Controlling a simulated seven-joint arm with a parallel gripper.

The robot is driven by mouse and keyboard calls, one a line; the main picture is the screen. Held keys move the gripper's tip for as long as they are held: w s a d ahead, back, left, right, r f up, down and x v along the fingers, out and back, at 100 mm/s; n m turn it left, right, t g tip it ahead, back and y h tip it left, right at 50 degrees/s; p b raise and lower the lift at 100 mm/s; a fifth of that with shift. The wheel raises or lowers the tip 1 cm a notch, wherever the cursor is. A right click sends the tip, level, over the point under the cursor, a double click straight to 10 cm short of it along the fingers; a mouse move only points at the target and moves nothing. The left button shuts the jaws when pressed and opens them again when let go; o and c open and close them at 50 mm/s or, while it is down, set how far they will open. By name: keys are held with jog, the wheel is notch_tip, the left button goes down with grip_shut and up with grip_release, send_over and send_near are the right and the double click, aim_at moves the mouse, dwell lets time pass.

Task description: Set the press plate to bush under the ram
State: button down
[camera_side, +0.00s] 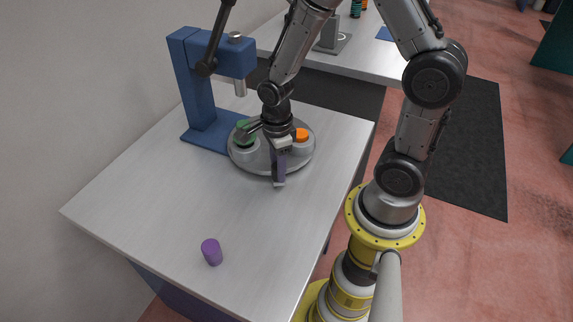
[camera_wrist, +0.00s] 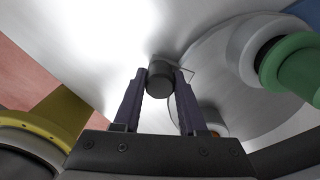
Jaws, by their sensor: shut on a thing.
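The round grey press plate (camera_side: 241,159) lies on the bench beside the blue press (camera_side: 198,95). It carries a green bush (camera_side: 242,131) on a pale seat at its left and an orange piece (camera_side: 301,134) at its right. The silver ram (camera_side: 240,87) hangs above the plate's left part, near the green piece; exact alignment cannot be told. My gripper (camera_side: 279,182) points down at the plate's front edge. In the wrist view its fingers close on a dark round knob (camera_wrist: 160,78). The green bush (camera_wrist: 292,66) and the plate (camera_wrist: 204,75) show at right there.
A purple cylinder (camera_side: 211,252) stands at the front of the bench (camera_side: 150,215). The bench between it and the plate is clear. The press's dark lever (camera_side: 212,45) rises beside my arm. Another bench (camera_side: 365,62) stands behind.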

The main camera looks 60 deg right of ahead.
jog(key=shift+w+a+r+m, duration=0.1)
jog(key=shift+w+a+m, duration=0.25)
jog(key=shift+w+m, duration=0.25)
jog(key=shift+w+a+m, duration=0.3)
jog(key=shift+w+m, duration=0.1)
jog(key=shift+w, duration=0.25)
jog(key=shift+w+a+m, duration=0.2)
jog(key=shift+w+m, duration=0.3)
jog(key=shift+w, duration=0.1)
jog(key=shift+w+a+m, duration=0.2)
jog(key=shift+w+m, duration=0.3)
jog(key=shift+w, duration=0.1)
jog(key=shift+w+a+m, duration=0.2)
jog(key=shift+w+m, duration=1)
jog(key=shift+w, duration=0.3)
jog(key=shift+w+m, duration=0.9)
jog(key=shift+w, duration=0.35)
jog(key=shift+c, duration=2.3)
grip_release()
